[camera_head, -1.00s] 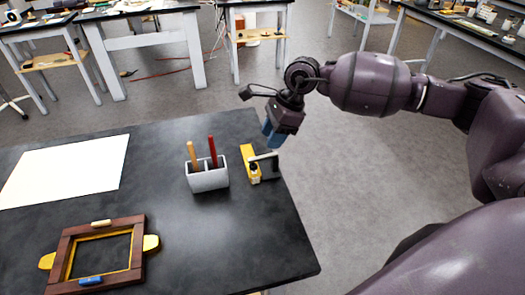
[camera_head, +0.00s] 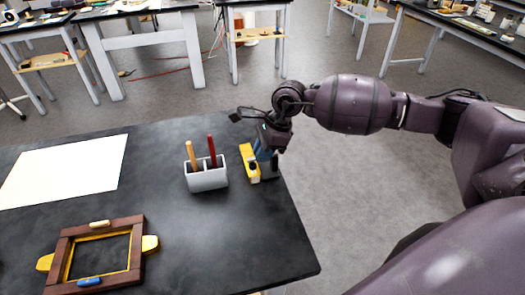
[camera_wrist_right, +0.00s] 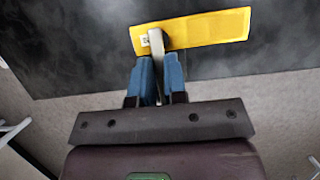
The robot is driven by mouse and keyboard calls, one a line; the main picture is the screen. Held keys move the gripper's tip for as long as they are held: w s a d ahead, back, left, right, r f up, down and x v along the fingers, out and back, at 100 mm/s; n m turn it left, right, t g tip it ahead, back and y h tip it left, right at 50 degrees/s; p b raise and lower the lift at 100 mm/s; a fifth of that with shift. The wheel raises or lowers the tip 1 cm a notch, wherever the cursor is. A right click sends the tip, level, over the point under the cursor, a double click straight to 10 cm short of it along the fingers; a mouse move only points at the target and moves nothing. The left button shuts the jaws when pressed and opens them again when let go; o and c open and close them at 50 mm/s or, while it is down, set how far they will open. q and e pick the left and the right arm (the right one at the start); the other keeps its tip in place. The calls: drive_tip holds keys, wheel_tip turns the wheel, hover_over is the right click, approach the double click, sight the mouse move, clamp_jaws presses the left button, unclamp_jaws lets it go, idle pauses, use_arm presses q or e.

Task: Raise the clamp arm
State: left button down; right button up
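The clamp (camera_head: 249,163) sits near the right edge of the black table, with a yellow body and a grey arm. In the right wrist view the yellow body (camera_wrist_right: 208,30) lies across the top and the grey clamp arm (camera_wrist_right: 156,45) points down from it. My right gripper (camera_head: 266,155) is down at the clamp. Its two blue fingers (camera_wrist_right: 160,68) stand on either side of the grey arm, close to it, and look open; firm contact does not show. In the head view the gripper hides part of the arm. My left gripper is out of view.
A grey holder (camera_head: 207,180) with two upright sticks stands just left of the clamp. A wooden frame (camera_head: 66,245) with yellow tabs lies at the front left, and a white sheet (camera_head: 65,170) at the back left. The table's front right is clear.

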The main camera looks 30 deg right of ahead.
clamp_jaws()
